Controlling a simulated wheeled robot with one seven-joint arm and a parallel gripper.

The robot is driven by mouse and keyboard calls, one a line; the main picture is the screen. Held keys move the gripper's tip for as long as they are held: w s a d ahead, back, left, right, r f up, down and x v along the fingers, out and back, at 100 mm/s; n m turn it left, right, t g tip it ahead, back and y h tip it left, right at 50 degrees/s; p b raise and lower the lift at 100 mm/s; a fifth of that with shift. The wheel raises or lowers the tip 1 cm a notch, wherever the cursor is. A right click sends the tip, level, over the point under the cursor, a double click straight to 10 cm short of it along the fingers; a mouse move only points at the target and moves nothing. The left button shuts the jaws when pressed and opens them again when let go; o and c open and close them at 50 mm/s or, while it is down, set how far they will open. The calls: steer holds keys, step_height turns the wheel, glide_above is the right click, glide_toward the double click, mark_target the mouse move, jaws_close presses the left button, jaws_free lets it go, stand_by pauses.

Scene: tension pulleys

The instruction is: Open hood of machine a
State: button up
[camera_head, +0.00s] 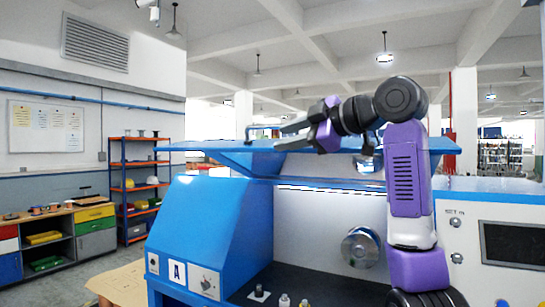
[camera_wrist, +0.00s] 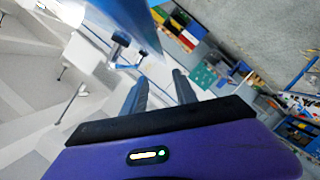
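Machine A (camera_head: 215,225) is a blue cabinet with a white "A" label on its front left. Its blue hood (camera_head: 205,146) shows nearly edge-on as a roughly level panel above the body, and the white interior with a round metal chuck (camera_head: 360,247) is exposed below. The hood's blue edge also shows in the wrist view (camera_wrist: 125,14). A bar handle (camera_head: 262,127) stands on the hood; in the wrist view the handle (camera_wrist: 120,38) lies beyond and left of the fingertips. My gripper (camera_head: 283,134) is above the hood, pointing left, fingers apart (camera_wrist: 160,74) with nothing seen between them.
A control panel with a dark screen (camera_head: 512,245) is at right. Small fittings (camera_head: 284,301) stand on the machine's dark bed. A shelf rack (camera_head: 140,185) and a workbench with coloured drawers (camera_head: 95,214) stand at left. Open air surrounds the hood's left end.

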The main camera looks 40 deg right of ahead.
steer(key=shift+s, duration=0.5)
steer(key=shift+a, duration=0.15)
steer(key=b+v, duration=0.2)
steer(key=v, duration=0.5)
steer(key=shift+s+r+b, duration=0.15)
steer(key=shift+s+b, duration=0.2)
